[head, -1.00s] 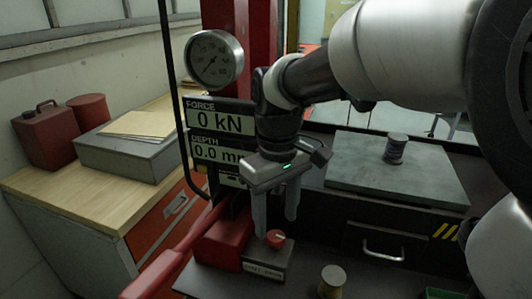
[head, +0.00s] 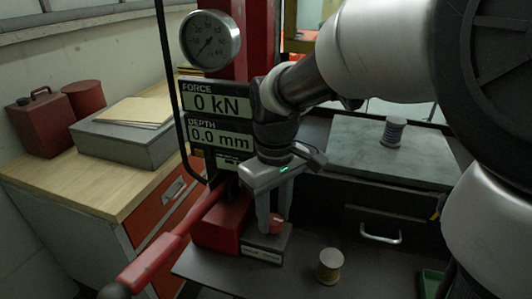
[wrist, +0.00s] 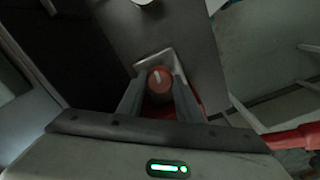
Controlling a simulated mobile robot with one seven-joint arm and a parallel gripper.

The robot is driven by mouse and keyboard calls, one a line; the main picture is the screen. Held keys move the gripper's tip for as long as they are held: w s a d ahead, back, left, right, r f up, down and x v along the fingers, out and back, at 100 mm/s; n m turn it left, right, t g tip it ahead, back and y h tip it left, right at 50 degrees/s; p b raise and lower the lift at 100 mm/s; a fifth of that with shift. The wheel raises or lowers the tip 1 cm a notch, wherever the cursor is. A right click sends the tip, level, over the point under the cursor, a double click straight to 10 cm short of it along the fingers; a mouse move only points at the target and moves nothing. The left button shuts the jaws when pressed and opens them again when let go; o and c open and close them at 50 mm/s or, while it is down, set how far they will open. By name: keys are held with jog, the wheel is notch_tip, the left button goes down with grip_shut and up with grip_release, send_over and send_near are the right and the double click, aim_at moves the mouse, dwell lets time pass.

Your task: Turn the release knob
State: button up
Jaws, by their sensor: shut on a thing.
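The release knob (head: 276,224) is a small red knob on a grey labelled block (head: 265,246) at the foot of the red press. In the wrist view the knob (wrist: 159,80) shows a pale mark on its top, pointing nearly straight up in the picture. My gripper (head: 274,226) points down over the block, its two fingers on either side of the knob. In the wrist view my gripper (wrist: 159,88) is shut on the knob. In the head view a finger partly hides the knob.
A long red lever (head: 170,245) slants to the lower left beside the press. A gauge (head: 210,40) and a display (head: 218,118) reading 0 kN and 0.0 mm stand behind my gripper. A small spool-like cylinder (head: 330,266) stands on the dark bench to the right.

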aim_at(274, 219)
jog(key=shift+n, duration=0.7)
jog(key=o, duration=1)
jog(key=shift+o, duration=0.2)
notch_tip(274, 219, up, 12)
jog(key=p, duration=0.1)
jog(key=shift+p, duration=0.4)
jog(key=shift+r, duration=0.1)
